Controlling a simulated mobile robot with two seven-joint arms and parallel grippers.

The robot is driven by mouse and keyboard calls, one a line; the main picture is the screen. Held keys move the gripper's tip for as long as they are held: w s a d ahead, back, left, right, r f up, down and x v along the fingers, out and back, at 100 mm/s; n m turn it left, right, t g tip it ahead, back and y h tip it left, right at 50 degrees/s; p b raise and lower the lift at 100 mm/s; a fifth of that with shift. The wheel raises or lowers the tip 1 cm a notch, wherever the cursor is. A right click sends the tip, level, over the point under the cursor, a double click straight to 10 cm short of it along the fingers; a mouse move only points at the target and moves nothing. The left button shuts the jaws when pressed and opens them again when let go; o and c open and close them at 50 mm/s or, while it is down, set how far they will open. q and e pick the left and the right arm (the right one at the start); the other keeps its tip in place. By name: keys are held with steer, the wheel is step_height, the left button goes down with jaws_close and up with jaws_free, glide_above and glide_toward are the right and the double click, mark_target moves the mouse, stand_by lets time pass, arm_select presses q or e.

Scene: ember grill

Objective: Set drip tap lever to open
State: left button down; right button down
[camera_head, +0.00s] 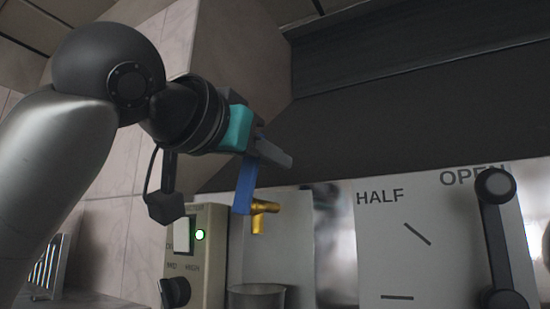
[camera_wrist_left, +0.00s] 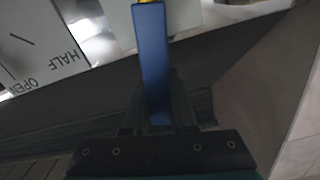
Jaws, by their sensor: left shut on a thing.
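A blue lever (camera_head: 245,187) stands upright on a small brass tap (camera_head: 264,208), just right of the control panel. My left gripper (camera_head: 268,153) is at the lever's upper end and shut on it. In the left wrist view the blue lever (camera_wrist_left: 153,55) runs into the jaws of the left gripper (camera_wrist_left: 158,112), and a sliver of brass shows at its far end. The lever's top is hidden by the fingers. My right gripper is not in view.
A white plate (camera_head: 380,250) marked HALF and OPEN stands at the right, with a black lever (camera_head: 497,240) whose round knob is at OPEN. A beige control panel (camera_head: 207,255) has a lit green lamp and a black knob. A container (camera_head: 257,292) sits below the tap.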

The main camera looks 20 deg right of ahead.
arm_select(q)
steer(key=shift+w+a+n, duration=0.1)
steer(key=shift+w+n, duration=0.05)
steer(key=shift+n, duration=0.15)
steer(key=c, duration=0.7)
jaws_free()
steer(key=b+v, duration=0.5)
steer(key=v, duration=1)
steer(key=shift+a, duration=0.1)
